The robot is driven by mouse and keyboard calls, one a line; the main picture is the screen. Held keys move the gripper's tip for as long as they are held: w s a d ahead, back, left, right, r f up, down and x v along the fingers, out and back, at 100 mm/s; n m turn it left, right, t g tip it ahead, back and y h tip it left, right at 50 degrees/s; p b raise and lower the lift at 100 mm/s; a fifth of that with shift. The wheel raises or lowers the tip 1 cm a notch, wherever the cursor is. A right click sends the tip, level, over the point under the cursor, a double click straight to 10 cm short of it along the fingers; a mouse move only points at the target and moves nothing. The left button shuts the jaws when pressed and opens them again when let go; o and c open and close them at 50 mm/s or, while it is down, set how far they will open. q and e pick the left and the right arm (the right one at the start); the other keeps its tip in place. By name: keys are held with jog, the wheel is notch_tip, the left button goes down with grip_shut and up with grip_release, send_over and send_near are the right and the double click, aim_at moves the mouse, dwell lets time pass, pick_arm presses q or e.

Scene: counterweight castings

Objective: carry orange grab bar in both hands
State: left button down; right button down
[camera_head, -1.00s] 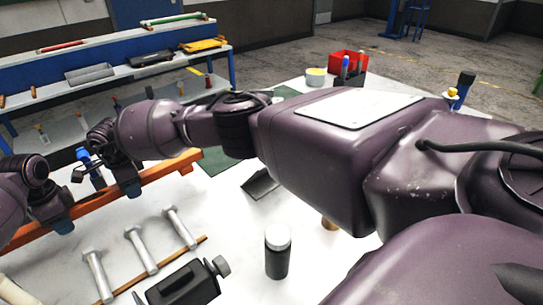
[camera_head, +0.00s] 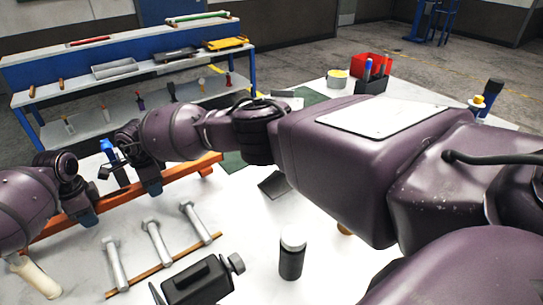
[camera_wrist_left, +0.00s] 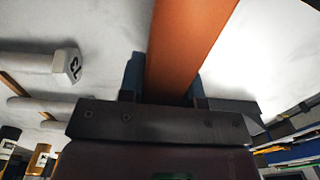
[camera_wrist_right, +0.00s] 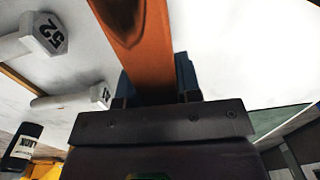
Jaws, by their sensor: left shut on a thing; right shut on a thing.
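The orange grab bar (camera_head: 190,173) runs slanted across the left of the head view, over the white table's far-left side. My left gripper (camera_head: 88,216) is shut on it towards its near-left end. My right gripper (camera_head: 153,187) is shut on it further right. In the left wrist view the bar (camera_wrist_left: 190,40) passes between blue finger pads (camera_wrist_left: 165,85). In the right wrist view the bar (camera_wrist_right: 148,60) also sits between the pads (camera_wrist_right: 155,80). I cannot tell how high the bar is above the table.
On the white table (camera_head: 230,275) lie several grey bolt-like castings (camera_head: 158,242) on a wooden strip, with a black bottle (camera_head: 291,258) and a black boxy device (camera_head: 200,280) nearby. A red bin (camera_head: 371,65) stands at the back. A blue shelf bench (camera_head: 120,50) stands beyond.

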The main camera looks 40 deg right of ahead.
pick_arm(q)
jog(key=shift+d+r, duration=0.1)
pick_arm(e)
jog(key=shift+a+r, duration=0.1)
jog(key=shift+a, duration=0.05)
pick_arm(q)
jog(key=c, duration=0.8)
grip_release()
pick_arm(e)
jog(key=c, duration=0.8)
grip_release()
pick_arm(q)
jog(key=r, duration=1.1)
jog(key=shift+s+r, duration=0.2)
jog(key=shift+r, duration=0.25)
pick_arm(e)
jog(key=shift+r, duration=0.55)
jog(key=r, duration=1.1)
jog(key=shift+s, duration=0.2)
jog(key=shift+f, duration=0.1)
